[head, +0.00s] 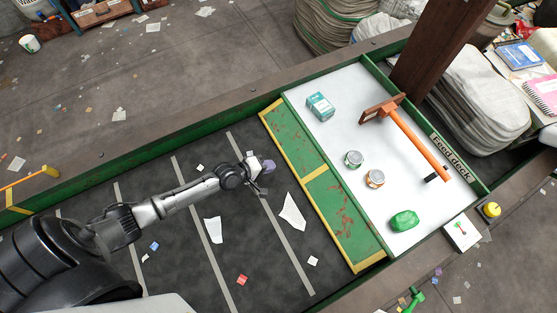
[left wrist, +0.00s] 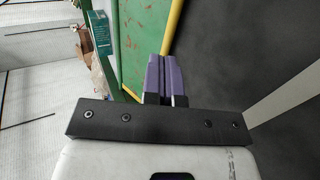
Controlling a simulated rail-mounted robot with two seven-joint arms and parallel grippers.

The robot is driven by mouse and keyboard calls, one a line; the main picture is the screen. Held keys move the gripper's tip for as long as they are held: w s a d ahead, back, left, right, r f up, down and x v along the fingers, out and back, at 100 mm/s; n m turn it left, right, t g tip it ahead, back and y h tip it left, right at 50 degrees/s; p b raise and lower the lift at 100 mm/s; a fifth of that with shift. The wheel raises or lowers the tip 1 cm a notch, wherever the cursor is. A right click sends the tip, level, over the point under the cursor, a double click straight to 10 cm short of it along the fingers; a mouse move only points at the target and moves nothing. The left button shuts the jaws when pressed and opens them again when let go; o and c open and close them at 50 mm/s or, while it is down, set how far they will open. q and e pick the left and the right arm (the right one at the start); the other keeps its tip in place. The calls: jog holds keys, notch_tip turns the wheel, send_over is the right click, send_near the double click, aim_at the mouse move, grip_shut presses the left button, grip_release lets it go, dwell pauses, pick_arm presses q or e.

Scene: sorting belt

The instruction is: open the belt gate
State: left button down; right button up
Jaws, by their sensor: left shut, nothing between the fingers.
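The belt gate appears to be the long green, rust-marked panel with yellow edges (head: 325,200) lying between the dark belt (head: 190,255) and the white feed deck (head: 330,75). It looks shut across the belt's end. My left gripper (head: 267,166) is above the belt, just left of the panel, shut and empty. In the left wrist view its purple fingers (left wrist: 165,75) are together, in front of the green panel (left wrist: 130,45) and its yellow edge. I cannot tell whether they touch it. My right gripper is not in view. A green lever-like thing (head: 413,299) shows at the bottom edge.
On the deck are a teal box (head: 320,106), two cans (head: 354,158) (head: 375,178), a green lump (head: 404,220) and an orange-handled tool (head: 418,142). A brown post (head: 437,50) rises behind.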

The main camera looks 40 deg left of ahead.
pick_arm(q)
jog(key=s, duration=0.1)
jog(key=s+a, duration=0.1)
jog(key=s, duration=0.1)
jog(key=s+a, duration=0.1)
jog(key=s, duration=0.1)
jog(key=shift+s+a+b, duration=0.1)
jog(key=shift+a+b, duration=0.1)
jog(key=shift+b, duration=0.1)
dwell(0.4)
